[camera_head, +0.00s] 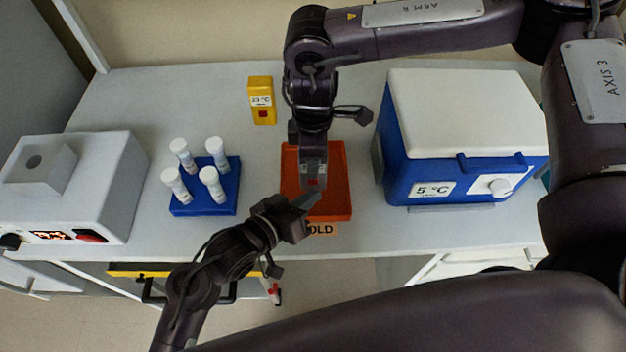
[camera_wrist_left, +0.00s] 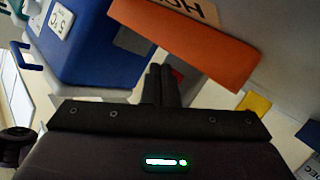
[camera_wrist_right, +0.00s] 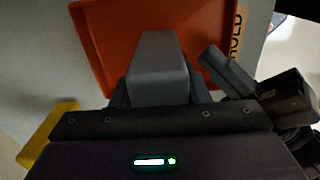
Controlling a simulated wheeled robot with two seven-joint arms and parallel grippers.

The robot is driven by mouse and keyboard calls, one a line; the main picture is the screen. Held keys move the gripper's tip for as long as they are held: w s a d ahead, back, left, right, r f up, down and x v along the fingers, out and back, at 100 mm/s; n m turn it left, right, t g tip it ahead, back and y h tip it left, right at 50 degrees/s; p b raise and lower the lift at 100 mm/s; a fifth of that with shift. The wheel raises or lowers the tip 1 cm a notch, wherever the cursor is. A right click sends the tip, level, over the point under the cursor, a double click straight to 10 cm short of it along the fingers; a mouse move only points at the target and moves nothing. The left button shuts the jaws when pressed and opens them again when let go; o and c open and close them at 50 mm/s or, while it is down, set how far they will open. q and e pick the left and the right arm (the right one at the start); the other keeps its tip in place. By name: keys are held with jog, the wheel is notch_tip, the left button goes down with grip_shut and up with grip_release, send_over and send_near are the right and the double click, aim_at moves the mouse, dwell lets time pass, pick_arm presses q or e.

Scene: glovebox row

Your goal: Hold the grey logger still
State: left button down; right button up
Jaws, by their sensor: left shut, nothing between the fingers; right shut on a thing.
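The grey logger (camera_head: 313,172) is over the orange HOLD tray (camera_head: 336,207), its red button facing the front. My right gripper (camera_head: 312,161) is shut on it from behind; the logger also shows between the fingers in the right wrist view (camera_wrist_right: 158,78). I cannot tell whether the logger touches the tray floor. My left gripper (camera_head: 314,197) is shut and empty, its fingertips close in front of the logger's button end. In the left wrist view its closed fingers (camera_wrist_left: 159,84) partly hide the logger; whether they touch it is unclear.
A yellow logger (camera_head: 262,102) marked 23 °C stands behind the tray at left. A blue rack (camera_head: 205,207) with several white-capped tubes and a white instrument (camera_head: 100,190) are at left. A blue cooler (camera_head: 425,167) with white lid, marked 5 °C, stands right.

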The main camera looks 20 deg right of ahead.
dwell(0.7)
pick_arm(q)
jog(key=shift+w+d, duration=0.15)
jog(key=shift+w, duration=0.25)
jog(key=shift+w+d, duration=0.15)
jog(key=shift+w, duration=0.35)
dwell(0.6)
jog(key=shift+s, duration=0.1)
jog(key=shift+s+a, duration=0.3)
jog(key=shift+s, duration=0.55)
jog(key=shift+s+a, duration=0.25)
jog(key=shift+s, duration=0.55)
jog(key=shift+s+a, duration=0.25)
jog(key=shift+s, duration=0.55)
jog(key=shift+s+a, duration=0.25)
jog(key=shift+s, duration=0.55)
pick_arm(e)
jog(key=o, duration=1.1)
